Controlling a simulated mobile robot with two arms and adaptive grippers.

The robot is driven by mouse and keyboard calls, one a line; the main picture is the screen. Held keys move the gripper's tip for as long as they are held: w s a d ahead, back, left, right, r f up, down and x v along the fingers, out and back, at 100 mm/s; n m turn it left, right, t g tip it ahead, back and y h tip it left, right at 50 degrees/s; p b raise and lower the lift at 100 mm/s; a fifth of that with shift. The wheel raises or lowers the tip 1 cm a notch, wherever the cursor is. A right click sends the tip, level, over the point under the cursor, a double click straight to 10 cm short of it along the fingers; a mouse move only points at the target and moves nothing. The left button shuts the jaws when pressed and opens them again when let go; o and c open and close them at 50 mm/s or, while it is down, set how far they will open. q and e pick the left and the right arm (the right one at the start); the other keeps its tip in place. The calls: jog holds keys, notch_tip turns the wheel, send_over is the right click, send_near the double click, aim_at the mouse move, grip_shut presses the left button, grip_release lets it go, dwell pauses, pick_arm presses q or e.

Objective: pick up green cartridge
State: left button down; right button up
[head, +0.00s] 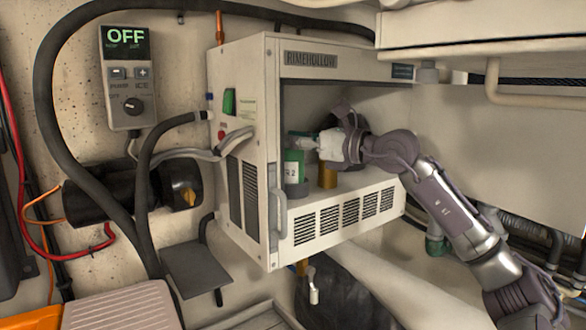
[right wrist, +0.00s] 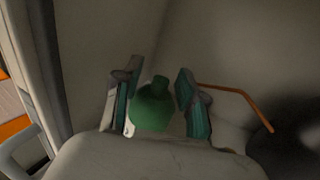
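The green cartridge (head: 294,170) stands upright in the left part of the open white cabinet, with a pale label reading "R2". Its rounded green top and short neck show in the right wrist view (right wrist: 153,106). My right gripper (head: 306,143) reaches into the cabinet from the right, at the height of the cartridge's upper end. In the right wrist view its two teal-padded fingers (right wrist: 160,103) are apart, one on each side of the cartridge. A narrow gap shows beside the right finger; contact on the left is unclear. My left gripper is not in view.
The white cabinet (head: 343,67) marked "RIMEHOLLOW" encloses the space tightly. A brass-coloured cylinder (head: 327,178) stands right of the cartridge, partly hidden by my gripper. A copper tube (right wrist: 240,100) bends along the inner wall. A control box (head: 128,80) reading "OFF" hangs left.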

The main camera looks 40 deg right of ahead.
grip_shut()
jog(key=shift+r, duration=0.15)
